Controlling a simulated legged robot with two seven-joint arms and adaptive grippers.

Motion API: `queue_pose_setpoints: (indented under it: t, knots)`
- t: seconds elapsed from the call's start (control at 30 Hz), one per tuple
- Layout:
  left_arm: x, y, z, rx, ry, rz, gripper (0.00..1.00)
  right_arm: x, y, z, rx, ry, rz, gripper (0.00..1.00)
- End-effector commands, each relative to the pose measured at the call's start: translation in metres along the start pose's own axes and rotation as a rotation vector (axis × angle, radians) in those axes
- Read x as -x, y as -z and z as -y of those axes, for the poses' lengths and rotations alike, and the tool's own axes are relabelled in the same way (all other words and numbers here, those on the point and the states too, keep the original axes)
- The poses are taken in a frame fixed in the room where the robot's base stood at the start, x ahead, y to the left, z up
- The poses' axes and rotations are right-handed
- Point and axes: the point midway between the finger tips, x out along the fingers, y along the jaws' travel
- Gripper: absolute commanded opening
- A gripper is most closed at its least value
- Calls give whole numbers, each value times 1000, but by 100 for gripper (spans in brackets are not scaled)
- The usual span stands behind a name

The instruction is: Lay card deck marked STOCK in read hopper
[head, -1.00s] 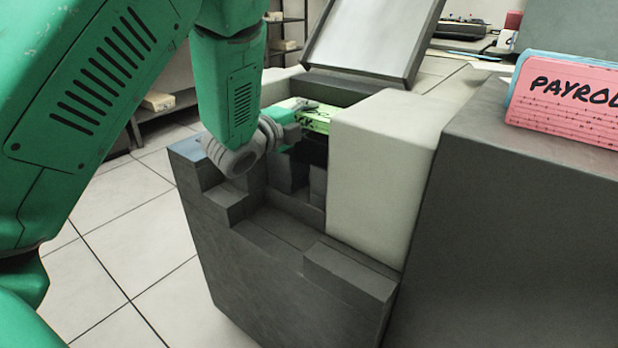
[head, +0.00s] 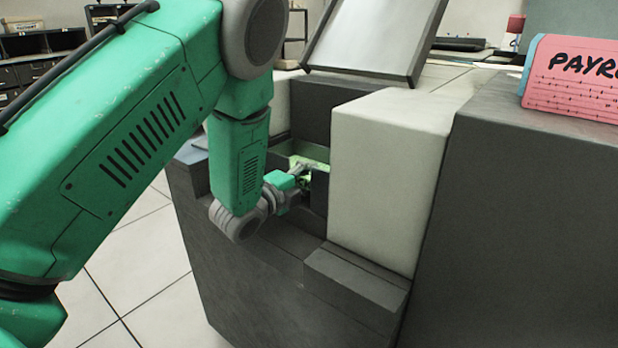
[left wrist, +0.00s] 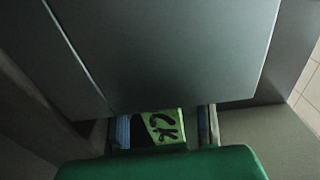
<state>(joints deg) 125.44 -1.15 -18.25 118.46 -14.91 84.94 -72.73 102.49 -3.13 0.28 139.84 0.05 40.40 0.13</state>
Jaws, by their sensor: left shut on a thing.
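The STOCK deck (head: 312,162) shows as a light green strip in the head view, low in the dark recess of the machine. In the left wrist view the green deck (left wrist: 164,124) shows the black letters "CK"; the rest of its marking is hidden. My left gripper (head: 301,176) is shut on the deck and reaches into the recess, which looks like the read hopper (head: 319,192). My forearm and the hopper walls hide most of the deck. I cannot tell whether it touches the hopper floor. My right gripper is not in view.
A pale block (head: 385,175) stands just right of the recess. A tilted grey panel (head: 370,35) rises behind it. A pink deck marked PAYRO… (head: 575,90) stands on the dark cabinet (head: 530,190) at right. Tiled floor is clear at lower left.

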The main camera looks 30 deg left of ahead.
Motion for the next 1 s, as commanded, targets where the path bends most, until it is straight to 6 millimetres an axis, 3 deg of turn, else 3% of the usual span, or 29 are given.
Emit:
queue_pose_setpoints:
  t: [0.03,0.07,0.1,0.13,0.4,0.53,1.0]
  knots:
    - [-1,0,4,-3,7,-1,0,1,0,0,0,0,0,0]
    - [-1,0,3,-3,5,-1,26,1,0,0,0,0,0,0]
    - [-1,0,4,-3,5,-1,40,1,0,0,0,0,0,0]
    - [-1,0,4,-3,5,-1,44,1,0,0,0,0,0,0]
    - [0,-1,4,-3,6,0,44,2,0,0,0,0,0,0]
    - [10,-1,4,-3,3,1,44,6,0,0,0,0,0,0]
    - [101,-1,4,-3,0,2,44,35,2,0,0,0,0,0]
